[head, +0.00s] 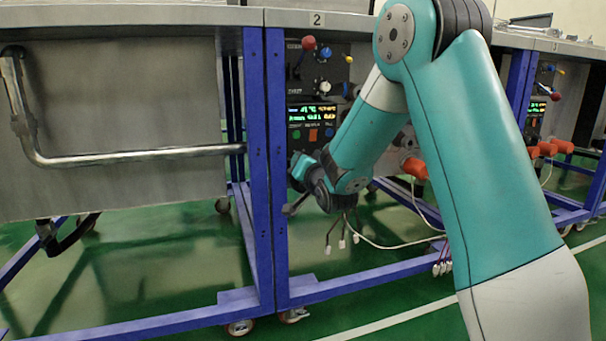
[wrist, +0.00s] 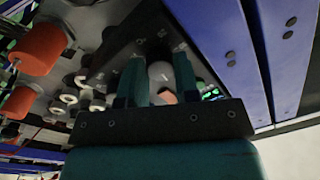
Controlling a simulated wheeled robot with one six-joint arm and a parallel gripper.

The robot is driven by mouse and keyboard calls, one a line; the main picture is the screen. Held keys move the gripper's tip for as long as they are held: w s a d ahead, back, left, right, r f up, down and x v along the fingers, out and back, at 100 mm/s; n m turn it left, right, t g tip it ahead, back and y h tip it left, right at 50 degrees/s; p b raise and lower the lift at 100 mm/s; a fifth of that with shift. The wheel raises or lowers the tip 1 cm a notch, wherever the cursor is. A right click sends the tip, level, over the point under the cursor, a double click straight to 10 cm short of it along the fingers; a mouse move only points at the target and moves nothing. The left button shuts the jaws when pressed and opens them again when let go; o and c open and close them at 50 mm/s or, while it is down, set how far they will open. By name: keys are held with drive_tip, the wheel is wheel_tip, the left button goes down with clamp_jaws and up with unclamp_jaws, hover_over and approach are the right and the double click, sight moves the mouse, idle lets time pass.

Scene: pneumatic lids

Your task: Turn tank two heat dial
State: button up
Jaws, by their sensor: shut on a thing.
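The tank's table carries a label "2" (head: 316,20). Below it is a dark control panel (head: 293,97) with a lit display (head: 312,114). In the wrist view a pale round dial (wrist: 160,72) sits between the two fingers of my gripper (wrist: 158,78), which is shut on it. The dial's face bears a small dark mark. A small orange-pink part (wrist: 167,97) shows just below it. In the head view my gripper (head: 300,168) is at the lower part of the panel, below the display. There the gripped dial is hidden behind my gripper.
Orange fittings (wrist: 38,48) lie to the left in the wrist view. Wires (head: 342,240) hang below my wrist.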

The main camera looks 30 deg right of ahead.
drive_tip(key=m+b, duration=0.2)
drive_tip(key=m, duration=0.1)
drive_tip(key=m+b, duration=0.1)
drive_tip(key=shift+f+m+b, duration=0.25)
drive_tip(key=shift+m+b, duration=0.05)
drive_tip(key=shift+b, duration=0.1)
drive_tip(key=shift+r+m+h+b, duration=0.15)
drive_tip(key=shift+m+h+b, duration=0.25)
drive_tip(key=shift+m+b, duration=1.35)
drive_tip(key=shift+m, duration=0.45)
drive_tip(key=o, duration=0.6)
drive_tip(key=shift+o, duration=0.2)
